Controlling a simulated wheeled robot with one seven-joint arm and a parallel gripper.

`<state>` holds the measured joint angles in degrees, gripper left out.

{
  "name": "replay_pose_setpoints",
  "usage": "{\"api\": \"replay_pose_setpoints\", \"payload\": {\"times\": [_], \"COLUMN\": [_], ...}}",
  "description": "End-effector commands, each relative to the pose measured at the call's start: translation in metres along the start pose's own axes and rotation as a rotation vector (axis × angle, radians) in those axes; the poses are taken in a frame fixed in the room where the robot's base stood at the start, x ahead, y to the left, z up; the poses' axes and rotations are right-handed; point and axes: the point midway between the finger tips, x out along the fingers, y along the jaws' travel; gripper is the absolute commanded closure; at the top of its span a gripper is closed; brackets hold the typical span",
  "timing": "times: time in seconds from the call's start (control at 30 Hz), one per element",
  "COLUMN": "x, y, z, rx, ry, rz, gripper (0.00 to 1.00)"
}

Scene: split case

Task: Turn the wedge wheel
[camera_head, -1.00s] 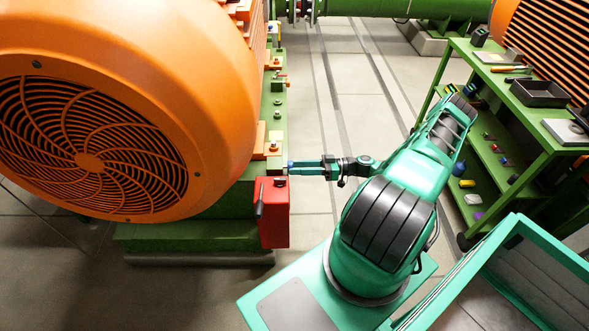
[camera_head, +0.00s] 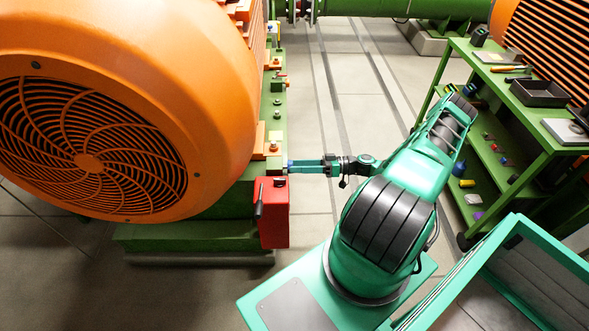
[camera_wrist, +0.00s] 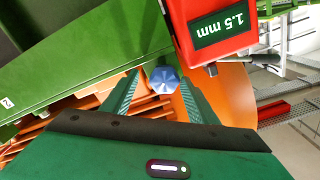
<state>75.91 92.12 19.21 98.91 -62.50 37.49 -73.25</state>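The wedge wheel is a small blue faceted knob (camera_wrist: 165,80) in the wrist view. It sits between the two green ribbed fingers of my gripper (camera_wrist: 161,77), with a small gap seen on each side. My gripper is open around it. In the head view, my gripper (camera_head: 295,168) reaches left to the edge of the green machine base (camera_head: 190,234), just above a red box (camera_head: 274,215). The wheel is too small and too covered by the fingers to make out clearly there.
The red box, marked "1.5 mm" in the wrist view (camera_wrist: 222,25), is close to the fingertips and has a black handle. A large orange motor (camera_head: 190,60) stands to the left. A green tool cart (camera_head: 545,125) stands at right. The floor between is clear.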

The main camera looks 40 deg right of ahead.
Motion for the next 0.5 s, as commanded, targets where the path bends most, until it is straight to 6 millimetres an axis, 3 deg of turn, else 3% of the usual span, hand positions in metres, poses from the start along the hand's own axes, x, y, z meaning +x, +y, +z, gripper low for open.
{"api": "replay_pose_setpoints", "payload": {"times": [0.33,0.5], "x": [-0.001,-0.019], "y": [-0.003,-0.002], "z": [0.003,0.003], "rx": [0.007,0.007], "ry": [-0.002,-0.002], "rz": [-0.008,-0.006], "gripper": [0.45,0.45]}}
